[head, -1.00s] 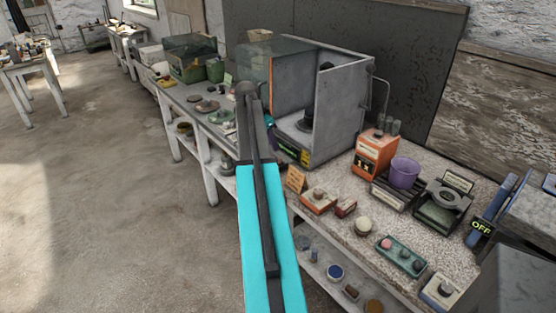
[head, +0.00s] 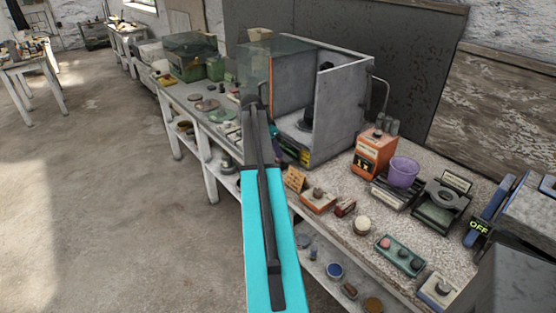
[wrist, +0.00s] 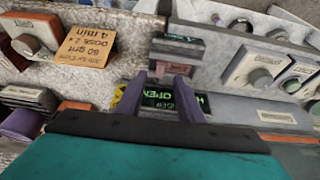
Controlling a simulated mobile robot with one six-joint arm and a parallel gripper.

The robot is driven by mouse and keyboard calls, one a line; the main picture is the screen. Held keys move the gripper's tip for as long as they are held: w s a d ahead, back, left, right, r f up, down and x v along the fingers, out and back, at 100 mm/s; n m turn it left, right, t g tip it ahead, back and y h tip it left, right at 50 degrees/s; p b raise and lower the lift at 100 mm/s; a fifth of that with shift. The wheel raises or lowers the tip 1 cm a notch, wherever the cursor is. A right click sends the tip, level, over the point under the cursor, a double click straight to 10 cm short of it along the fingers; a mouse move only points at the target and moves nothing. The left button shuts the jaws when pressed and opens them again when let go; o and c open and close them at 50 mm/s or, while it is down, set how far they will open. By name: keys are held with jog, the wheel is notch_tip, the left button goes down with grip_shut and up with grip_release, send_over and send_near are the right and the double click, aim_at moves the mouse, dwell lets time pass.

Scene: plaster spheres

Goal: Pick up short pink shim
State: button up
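My gripper (wrist: 160,80) is at the middle of the wrist view. Its two purple fingers stand apart with nothing seen held between them. A small dull pink block (wrist: 178,55) lies just beyond the fingertips, below a dark label with green marks. It may be the short pink shim, but it is too small and blurred to be sure. A dark display with green letters (wrist: 160,99) shows between the fingers. In the head view I cannot make out the gripper behind my turquoise arm, nor a clear pink shim.
The bench holds a grey open-fronted cabinet (head: 340,100), an orange box (head: 373,155), a purple cup (head: 404,171) and a green button panel (head: 400,255). An orange-based knob box (head: 318,201) and a card sign (head: 294,179) stand near the front edge. The floor at left is clear.

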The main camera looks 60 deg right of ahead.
jog(key=shift+p+x, duration=0.95)
jog(key=shift+x, duration=1.3)
jog(key=shift+s, duration=0.1)
grip_shut()
